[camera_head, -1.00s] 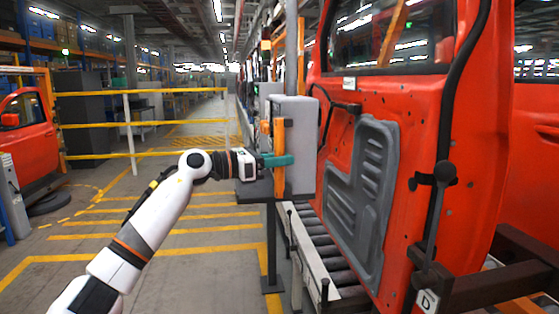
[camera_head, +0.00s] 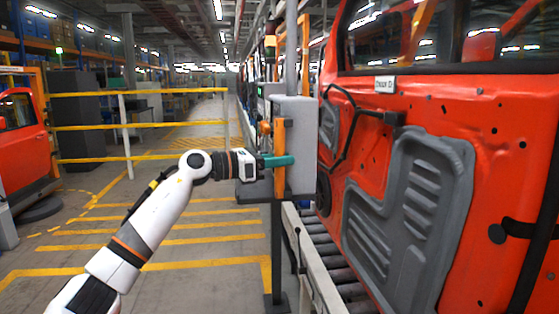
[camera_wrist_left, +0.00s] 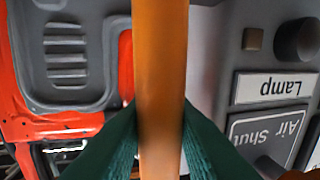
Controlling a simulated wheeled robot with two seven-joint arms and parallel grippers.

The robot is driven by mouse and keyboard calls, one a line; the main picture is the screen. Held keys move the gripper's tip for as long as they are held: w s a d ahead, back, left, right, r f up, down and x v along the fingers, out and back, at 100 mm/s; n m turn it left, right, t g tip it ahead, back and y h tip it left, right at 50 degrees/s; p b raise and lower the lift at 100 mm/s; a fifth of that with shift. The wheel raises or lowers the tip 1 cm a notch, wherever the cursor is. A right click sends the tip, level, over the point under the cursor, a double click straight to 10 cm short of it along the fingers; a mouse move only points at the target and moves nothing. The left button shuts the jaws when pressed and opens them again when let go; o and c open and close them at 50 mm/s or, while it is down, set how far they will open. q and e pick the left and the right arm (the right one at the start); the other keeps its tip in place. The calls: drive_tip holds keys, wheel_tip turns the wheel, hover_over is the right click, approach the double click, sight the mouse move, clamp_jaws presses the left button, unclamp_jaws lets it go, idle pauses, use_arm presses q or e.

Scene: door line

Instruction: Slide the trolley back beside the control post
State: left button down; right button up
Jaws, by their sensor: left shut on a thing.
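My left gripper (camera_head: 279,161) has its teal fingers shut around an upright orange handle bar (camera_head: 280,182). The bar stands in front of a tall grey box unit (camera_head: 304,133), which I take to be the trolley, with a grey pole above it. The left wrist view shows the orange bar (camera_wrist_left: 160,60) between the fingers. Beside it there is a grey panel (camera_wrist_left: 228,70) labelled "Lamp" and "Air Shut", upside down; I take it for the control post. How box and post are joined is hidden. My right gripper is out of view.
A red door (camera_head: 497,135) with a grey inner panel fills the right side, close to the grey box. A roller conveyor (camera_head: 338,262) runs below it. Yellow railings (camera_head: 150,126) stand at the left. The yellow-striped floor (camera_head: 200,245) is clear.

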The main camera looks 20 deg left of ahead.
use_arm(q)
drive_tip(key=shift+s, duration=0.1)
drive_tip(key=c, duration=1.3)
unclamp_jaws()
drive_tip(key=shift+o, duration=0.2)
drive_tip(key=b+v, duration=0.4)
drive_tip(key=v, duration=0.8)
